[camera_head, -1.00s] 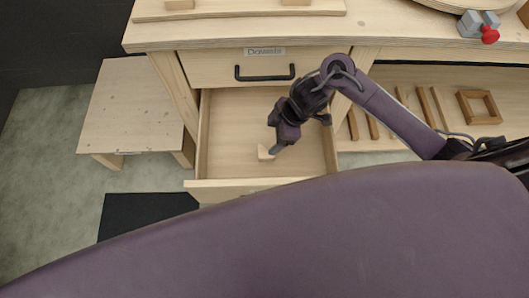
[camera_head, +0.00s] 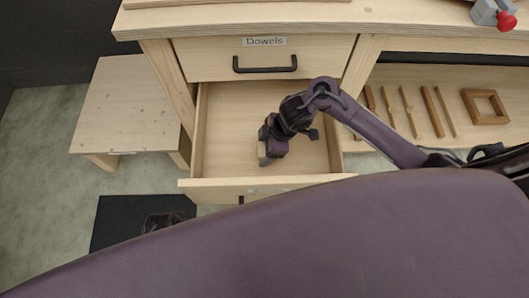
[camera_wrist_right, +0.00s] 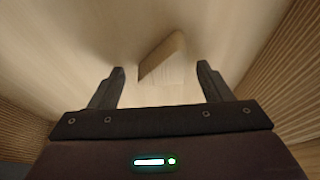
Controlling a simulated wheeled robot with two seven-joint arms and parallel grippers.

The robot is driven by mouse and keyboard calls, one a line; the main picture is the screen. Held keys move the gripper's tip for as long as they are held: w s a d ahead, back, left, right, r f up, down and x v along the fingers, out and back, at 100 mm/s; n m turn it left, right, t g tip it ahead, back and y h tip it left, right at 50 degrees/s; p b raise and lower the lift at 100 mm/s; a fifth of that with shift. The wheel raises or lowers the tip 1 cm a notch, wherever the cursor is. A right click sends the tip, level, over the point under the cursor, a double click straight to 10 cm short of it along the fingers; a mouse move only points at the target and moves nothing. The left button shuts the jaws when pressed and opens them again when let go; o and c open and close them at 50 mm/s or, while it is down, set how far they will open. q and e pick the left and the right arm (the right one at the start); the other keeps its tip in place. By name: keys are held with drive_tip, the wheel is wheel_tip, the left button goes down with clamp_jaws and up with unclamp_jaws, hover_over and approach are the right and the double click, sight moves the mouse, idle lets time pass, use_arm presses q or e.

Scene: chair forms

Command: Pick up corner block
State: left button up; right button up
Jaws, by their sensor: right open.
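The corner block (camera_wrist_right: 163,58), a small pale wooden piece with a slanted face, lies on the floor of the open drawer. In the right wrist view it stands ahead of and between the two fingers of my right gripper (camera_wrist_right: 161,72). The fingers are apart, and a gap shows on both sides of the block. In the head view my right gripper (camera_head: 266,157) points down into the drawer and mostly hides the block. A dark purple part, seemingly my left gripper (camera_head: 162,222), shows low over the black mat; its fingers cannot be made out.
The open drawer (camera_head: 225,182) has wooden walls around my right gripper. Above it is a shut drawer (camera_head: 215,60) labelled Dowels with a black handle. A low wooden table (camera_head: 125,105) stands at left. A shelf at right holds wooden bars and a square frame (camera_head: 485,121).

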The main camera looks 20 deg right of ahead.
drive_tip(key=shift+a+f, duration=0.1)
drive_tip(key=shift+f, duration=0.2)
drive_tip(key=c, duration=1.1)
drive_tip(key=shift+o, duration=0.2)
drive_tip(key=shift+r, duration=0.15)
